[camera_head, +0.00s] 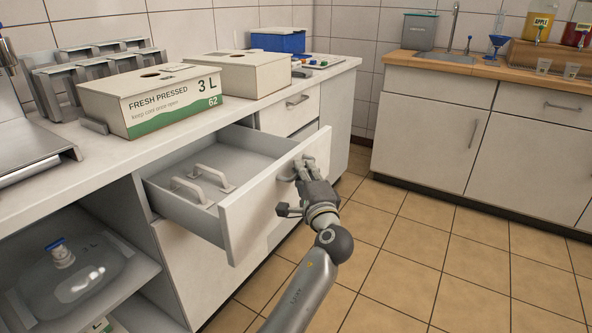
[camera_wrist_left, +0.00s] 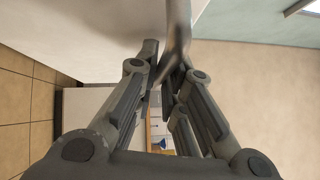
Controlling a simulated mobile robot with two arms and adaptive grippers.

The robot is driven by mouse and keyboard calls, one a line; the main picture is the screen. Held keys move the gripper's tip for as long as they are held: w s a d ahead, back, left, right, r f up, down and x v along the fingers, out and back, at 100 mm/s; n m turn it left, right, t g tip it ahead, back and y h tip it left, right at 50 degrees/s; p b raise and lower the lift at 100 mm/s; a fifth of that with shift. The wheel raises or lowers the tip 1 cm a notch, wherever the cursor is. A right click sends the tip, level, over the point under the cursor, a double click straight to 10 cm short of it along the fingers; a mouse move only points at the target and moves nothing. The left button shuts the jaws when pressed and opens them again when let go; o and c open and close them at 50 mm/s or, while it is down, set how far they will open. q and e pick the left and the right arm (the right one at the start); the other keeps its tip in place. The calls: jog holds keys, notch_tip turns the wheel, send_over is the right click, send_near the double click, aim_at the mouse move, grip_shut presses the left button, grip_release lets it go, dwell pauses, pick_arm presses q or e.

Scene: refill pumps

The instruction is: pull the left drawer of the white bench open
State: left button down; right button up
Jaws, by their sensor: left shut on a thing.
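The white bench (camera_head: 345,80) runs along the left wall. Its left drawer (camera_head: 262,205) is pulled well out, and two light handles (camera_head: 212,178) lie on its floor. My left gripper (camera_head: 301,172) is at the drawer's front face, shut on the drawer's handle, which it mostly hides in the head view. In the left wrist view, the fingers (camera_wrist_left: 163,75) close around the grey handle bar (camera_wrist_left: 178,35), beside the pale drawer front (camera_wrist_left: 100,30). My right gripper is not in view.
A "FRESH PRESSED" box (camera_head: 150,105), a second plain box (camera_head: 237,75) and a blue bin (camera_head: 278,40) stand on the bench top. A shut drawer (camera_head: 290,108) is farther along. An open shelf at lower left holds a clear bag (camera_head: 75,275). The tiled floor (camera_head: 410,245) to the right is clear.

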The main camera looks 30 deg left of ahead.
pick_arm(q)
jog(key=shift+d, duration=0.1)
jog(key=c, duration=1.8)
grip_release()
jog(key=v, duration=1.2)
jog(key=shift+f, duration=0.1)
jog(key=shift+f, duration=0.1)
